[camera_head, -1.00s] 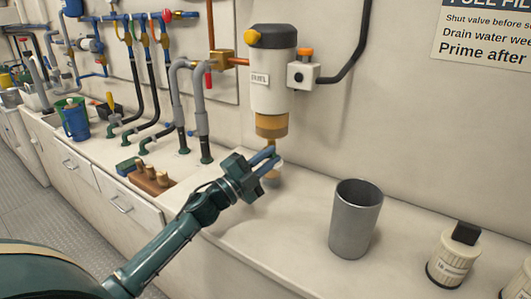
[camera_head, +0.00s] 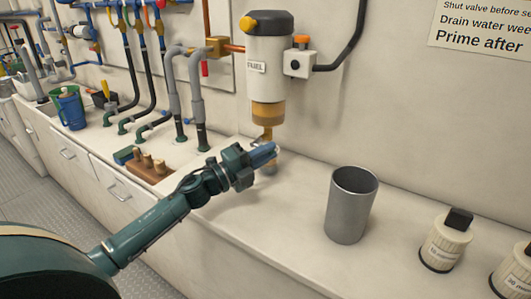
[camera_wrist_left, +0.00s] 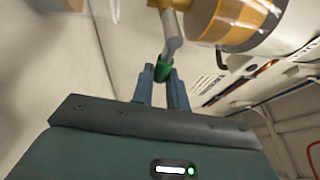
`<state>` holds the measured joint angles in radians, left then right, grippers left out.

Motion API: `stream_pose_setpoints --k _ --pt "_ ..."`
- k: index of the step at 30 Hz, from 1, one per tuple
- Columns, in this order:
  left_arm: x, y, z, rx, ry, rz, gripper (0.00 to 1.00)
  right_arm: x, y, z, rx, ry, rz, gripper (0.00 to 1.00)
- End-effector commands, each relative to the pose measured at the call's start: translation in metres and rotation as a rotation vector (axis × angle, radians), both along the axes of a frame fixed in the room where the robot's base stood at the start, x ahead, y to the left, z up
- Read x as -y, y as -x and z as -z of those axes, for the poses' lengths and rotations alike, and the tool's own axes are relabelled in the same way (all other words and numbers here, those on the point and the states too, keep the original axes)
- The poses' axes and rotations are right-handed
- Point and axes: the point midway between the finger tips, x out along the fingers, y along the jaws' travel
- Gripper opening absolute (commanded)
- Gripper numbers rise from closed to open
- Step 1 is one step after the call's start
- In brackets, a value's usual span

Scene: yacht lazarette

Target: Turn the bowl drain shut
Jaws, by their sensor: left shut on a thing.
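The white fuel filter (camera_head: 268,75) hangs on the wall, with a dark cap and an amber bowl (camera_head: 267,113) at its lower end. In the left wrist view the amber bowl (camera_wrist_left: 242,18) is at the top, with a pale drain stem (camera_wrist_left: 172,35) beside it ending in a green piece, the drain handle (camera_wrist_left: 162,69). My left gripper (camera_head: 267,152) is below the bowl; in the wrist view its blue fingertips (camera_wrist_left: 162,76) are shut on the green drain handle. In the head view the gripper hides the handle. My right gripper is out of view.
A grey metal cup (camera_head: 351,205) stands on the counter right of the gripper. Beyond it are white canisters (camera_head: 446,242). Grey hoses (camera_head: 197,98) and a wooden block with pegs (camera_head: 150,170) are to the left. The counter between gripper and cup is clear.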

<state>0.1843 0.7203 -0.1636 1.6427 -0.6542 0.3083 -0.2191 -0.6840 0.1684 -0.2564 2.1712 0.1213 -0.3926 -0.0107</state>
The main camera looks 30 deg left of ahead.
Motion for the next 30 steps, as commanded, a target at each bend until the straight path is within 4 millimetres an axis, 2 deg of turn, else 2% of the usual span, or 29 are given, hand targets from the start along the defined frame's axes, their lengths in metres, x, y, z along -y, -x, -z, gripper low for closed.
stream_pose_setpoints --k 7,8,15,24,30 --pt "0.000 0.000 0.001 -0.002 -0.003 0.000 0.00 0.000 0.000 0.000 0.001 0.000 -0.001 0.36" --pt "0.000 0.000 0.001 -0.002 -0.003 0.000 0.18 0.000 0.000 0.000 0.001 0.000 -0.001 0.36" --pt "0.000 0.000 0.001 -0.001 -0.001 0.001 0.37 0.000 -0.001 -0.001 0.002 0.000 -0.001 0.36" --pt "-0.001 0.003 0.002 -0.001 0.000 0.000 0.37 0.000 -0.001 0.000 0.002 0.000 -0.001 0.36" --pt "-0.012 0.024 0.008 -0.003 -0.001 0.001 0.37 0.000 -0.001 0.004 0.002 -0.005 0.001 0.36"
